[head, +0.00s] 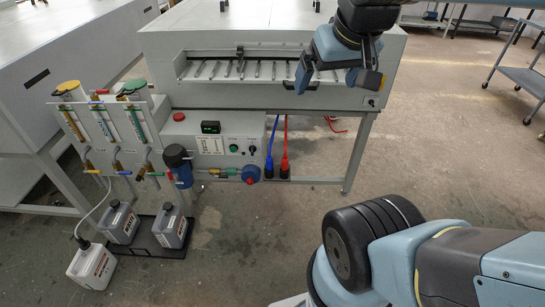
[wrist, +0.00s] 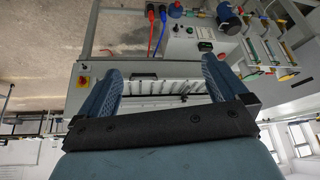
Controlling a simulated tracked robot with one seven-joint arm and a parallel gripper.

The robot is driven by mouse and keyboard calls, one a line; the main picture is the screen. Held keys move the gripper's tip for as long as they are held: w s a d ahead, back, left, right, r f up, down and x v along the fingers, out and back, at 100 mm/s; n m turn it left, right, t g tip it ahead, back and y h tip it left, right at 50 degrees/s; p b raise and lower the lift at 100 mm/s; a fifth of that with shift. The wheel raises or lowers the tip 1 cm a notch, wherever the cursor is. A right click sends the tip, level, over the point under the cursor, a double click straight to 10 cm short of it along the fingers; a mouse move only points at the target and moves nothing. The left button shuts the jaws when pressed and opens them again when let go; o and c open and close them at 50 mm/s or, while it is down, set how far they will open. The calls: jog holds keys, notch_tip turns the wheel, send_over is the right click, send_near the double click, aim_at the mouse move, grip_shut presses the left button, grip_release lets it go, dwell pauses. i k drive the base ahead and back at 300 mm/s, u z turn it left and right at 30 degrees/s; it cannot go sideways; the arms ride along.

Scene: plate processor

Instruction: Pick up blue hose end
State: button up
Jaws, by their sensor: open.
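The blue hose (head: 270,147) hangs at the right side of the machine's control panel, and its dark lower end (head: 268,171) is near the panel's bottom. In the wrist view, which shows the scene upside down, the blue hose (wrist: 160,37) is at the top middle, beyond the fingers. A red hose (head: 285,147) hangs right beside it. My gripper (head: 335,79) is open and empty, in front of the slotted front of the machine, above and right of the hose ends. Its two blue fingers are spread apart in the wrist view (wrist: 162,85). It touches neither hose.
The control panel (head: 222,144) is left of the hoses, with a blue round fitting (head: 250,174) below it. A blue filter housing (head: 178,165) and several grey canisters (head: 119,224) stand further left. A table leg (head: 357,152) is right of the hoses, with open floor between.

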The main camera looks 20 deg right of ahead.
aim_at(269, 161)
jog(key=u, duration=1.15)
jog(key=i, duration=1)
jog(key=z, duration=1.65)
